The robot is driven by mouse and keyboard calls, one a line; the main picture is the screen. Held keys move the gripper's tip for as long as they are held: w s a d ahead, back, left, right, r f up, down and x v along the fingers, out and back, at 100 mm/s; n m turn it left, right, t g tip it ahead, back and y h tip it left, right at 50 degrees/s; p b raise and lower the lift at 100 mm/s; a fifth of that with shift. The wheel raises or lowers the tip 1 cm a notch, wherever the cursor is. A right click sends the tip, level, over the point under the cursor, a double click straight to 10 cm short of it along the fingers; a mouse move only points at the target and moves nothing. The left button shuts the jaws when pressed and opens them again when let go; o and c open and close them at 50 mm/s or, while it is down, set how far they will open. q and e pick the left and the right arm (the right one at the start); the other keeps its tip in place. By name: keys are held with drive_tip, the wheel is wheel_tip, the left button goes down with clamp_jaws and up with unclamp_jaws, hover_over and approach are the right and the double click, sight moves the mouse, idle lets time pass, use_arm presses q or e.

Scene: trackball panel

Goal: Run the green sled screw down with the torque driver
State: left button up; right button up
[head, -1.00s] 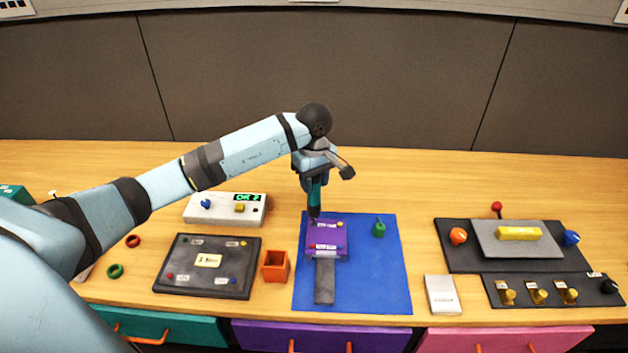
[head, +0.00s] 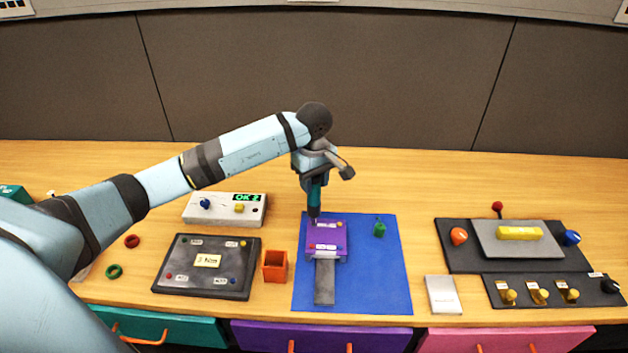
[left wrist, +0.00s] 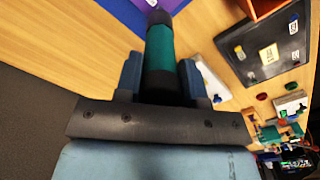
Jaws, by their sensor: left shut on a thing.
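My left gripper (head: 315,180) is shut on the torque driver (head: 314,198), a teal and black tool that points down. It also shows between the fingers in the left wrist view (left wrist: 158,58). The driver's tip is at the far left corner of the purple sled block (head: 327,240) on the blue mat (head: 380,285). The block carries small red and yellow screw heads. Any green screw under the tip is hidden, and I cannot tell whether the tip touches it. My right gripper is not in view.
A white box (head: 225,210) with a green "OK 2" display stands behind left. A dark screw tray (head: 180,288) and an orange bin (head: 275,266) are left of the mat. A green knobbed piece (head: 379,229) sits on the mat. A dark control panel (head: 455,262) is at right.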

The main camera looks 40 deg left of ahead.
use_arm(q)
drive_tip(key=shift+f+b, duration=0.45)
idle(2.0)
drive_tip(key=shift+r, duration=0.1)
drive_tip(key=shift+r+p, duration=1.3)
drive_tip(key=shift+r, duration=1.7)
